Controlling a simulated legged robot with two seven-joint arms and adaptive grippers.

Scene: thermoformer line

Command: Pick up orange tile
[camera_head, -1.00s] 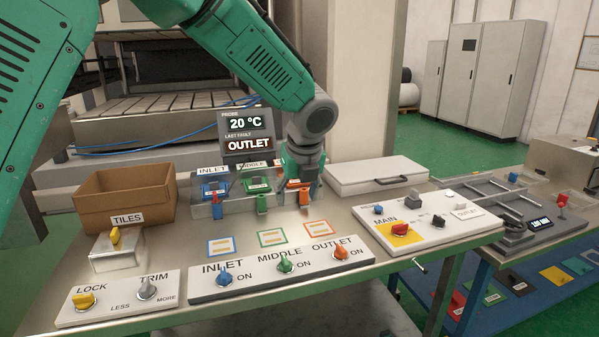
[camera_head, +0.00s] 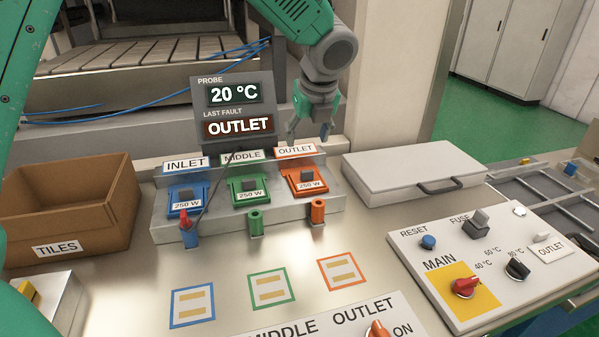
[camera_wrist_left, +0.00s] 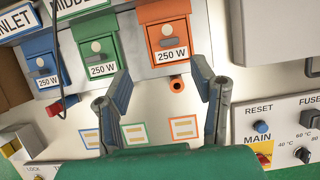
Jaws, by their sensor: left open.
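The orange tile (camera_head: 296,184), marked 250 W with a dark grip knob, sits at the OUTLET place of the metal holder, right of the green tile (camera_head: 237,197) and blue tile (camera_head: 174,205). In the left wrist view the orange tile (camera_wrist_left: 149,42) is beyond the fingers, between and above their tips. My left gripper (camera_head: 309,132) is open and empty, raised above the OUTLET label and apart from the tile. Its spread fingers show in the wrist view (camera_wrist_left: 161,82). My right gripper is not in view.
An orange socket (camera_head: 317,210) stands before the orange tile; a red plug (camera_head: 184,220) is by the blue one. The probe display (camera_head: 235,106) rises behind. A cardboard TILES box (camera_head: 116,205) stands left, a white lidded case (camera_head: 405,178) right. Outlined squares mark the bench front.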

